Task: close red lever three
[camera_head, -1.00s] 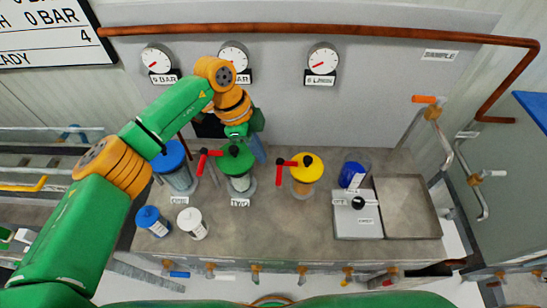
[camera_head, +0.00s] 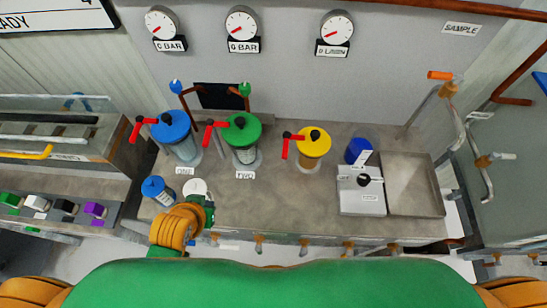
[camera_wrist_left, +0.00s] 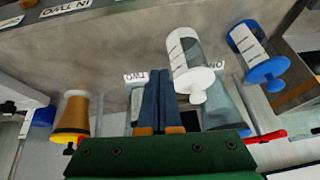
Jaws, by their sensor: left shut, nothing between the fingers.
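Three pump cylinders stand in a row on the grey bench: blue-topped (camera_head: 172,126), green-topped (camera_head: 242,131) and yellow-topped (camera_head: 314,142). A red lever sticks out to the left of each top: blue's (camera_head: 138,128), green's (camera_head: 209,134) and yellow's (camera_head: 286,146). The yellow one is third from the left. My left gripper is low at the bench front, by the white-lidded canister (camera_head: 195,187), well apart from the yellow pump; its fingertips are hidden in the head view. In the left wrist view its fingers (camera_wrist_left: 158,100) are together and empty, and the yellow pump (camera_wrist_left: 74,118) shows left.
A small blue canister (camera_head: 157,190) stands left of the white one. A grey box with a black knob (camera_head: 363,180) and a shallow metal tray (camera_head: 437,178) are at the right. Pipes and taps line the front edge. The bench before the yellow pump is clear.

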